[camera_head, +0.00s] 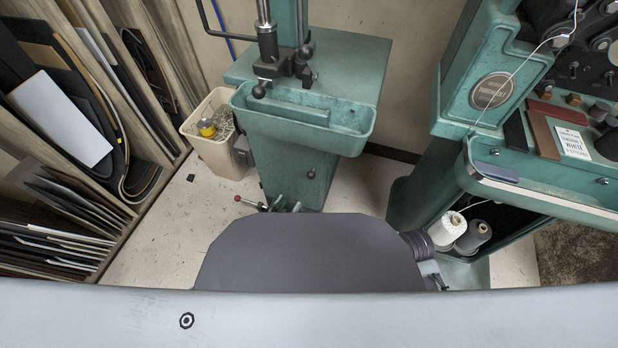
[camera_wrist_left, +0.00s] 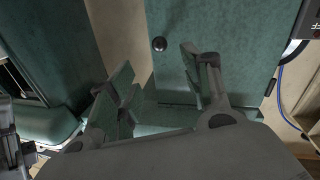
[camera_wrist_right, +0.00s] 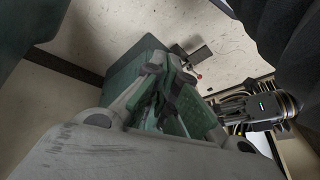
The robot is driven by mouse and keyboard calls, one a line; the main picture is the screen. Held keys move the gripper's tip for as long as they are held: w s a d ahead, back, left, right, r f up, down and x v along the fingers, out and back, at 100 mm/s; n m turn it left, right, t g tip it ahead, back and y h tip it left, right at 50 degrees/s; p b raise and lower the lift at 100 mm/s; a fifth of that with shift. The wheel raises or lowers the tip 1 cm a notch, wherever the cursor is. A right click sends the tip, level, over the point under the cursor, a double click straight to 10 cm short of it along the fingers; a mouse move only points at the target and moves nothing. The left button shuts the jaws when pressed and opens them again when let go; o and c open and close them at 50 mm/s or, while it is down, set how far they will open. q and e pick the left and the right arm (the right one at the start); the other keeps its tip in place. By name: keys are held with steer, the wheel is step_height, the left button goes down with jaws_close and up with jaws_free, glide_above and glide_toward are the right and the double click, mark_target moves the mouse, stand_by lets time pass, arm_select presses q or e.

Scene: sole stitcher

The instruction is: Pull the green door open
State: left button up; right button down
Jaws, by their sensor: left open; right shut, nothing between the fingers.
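The green door (camera_wrist_left: 225,35) appears in the left wrist view as a flat green panel with a round black knob (camera_wrist_left: 159,44). In the head view, the green panel (camera_head: 285,165) is below the trough, with its small dark knob (camera_head: 311,173). No gap shows along its edge, and I cannot tell whether it is ajar. My left gripper (camera_wrist_left: 157,62) is open and empty, its fingers pointing toward the panel with the knob seen between them; it does not appear to hold it. My right gripper (camera_wrist_right: 168,70) is shut and empty, in front of a green machine part.
A beige bin (camera_head: 215,150) stands left of the green machine. A lever with a red ball (camera_head: 238,198) sits low beside it. Sheet racks (camera_head: 60,140) fill the left. Another green machine (camera_head: 450,150) with thread spools (camera_head: 447,230) stands right. Floor between the machines is narrow.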

mark_target(309, 178)
arm_select(q)
steer(key=shift+b+x, duration=2.05)
steer(key=shift+x, duration=4.7)
arm_select(e)
step_height(309, 178, down, 9)
steer(key=a+t+y, duration=0.1)
steer(key=a, duration=0.1)
steer(key=shift+w+r+m+t, duration=0.2)
steer(key=shift+w+m+t, duration=0.1)
steer(key=shift+m, duration=0.1)
arm_select(q)
jaws_close()
arm_select(e)
steer(key=shift+d, duration=0.1)
